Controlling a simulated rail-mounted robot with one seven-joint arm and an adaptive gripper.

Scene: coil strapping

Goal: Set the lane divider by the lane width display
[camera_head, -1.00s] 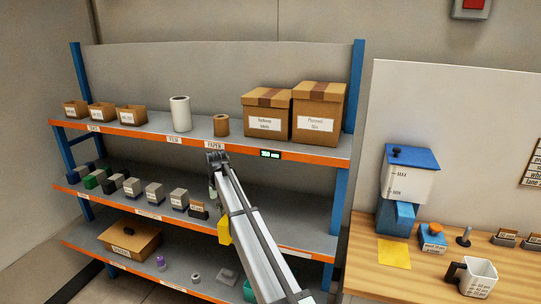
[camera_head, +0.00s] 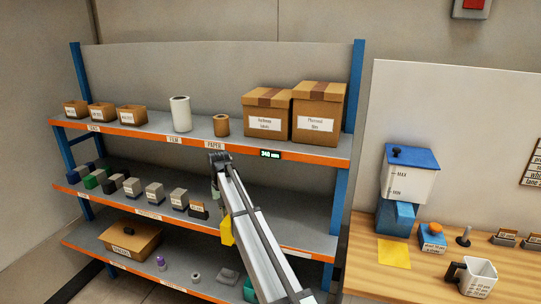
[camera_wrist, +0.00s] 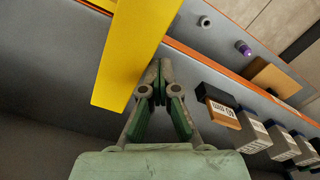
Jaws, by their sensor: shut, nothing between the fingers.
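The lane divider, a yellow plate (camera_head: 227,232), stands at the middle shelf, partly hidden by my arm. It fills the upper left of the wrist view (camera_wrist: 135,50). My gripper (camera_wrist: 163,64) is shut and empty, its fingertips right beside the plate's right edge in the wrist view. I cannot tell whether they touch it. In the head view my gripper hangs below the arm's dark end, just above the plate, and its fingertips are hard to make out. The lane width display (camera_head: 270,155) is on the upper shelf's orange edge and seems to read 340 mm.
Several small labelled boxes (camera_head: 153,193) stand on the middle shelf, left of my arm; they show at the right of the wrist view. Cartons (camera_head: 318,112) and rolls (camera_head: 180,113) stand on the upper shelf. A wooden bench (camera_head: 360,262) is at the right.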

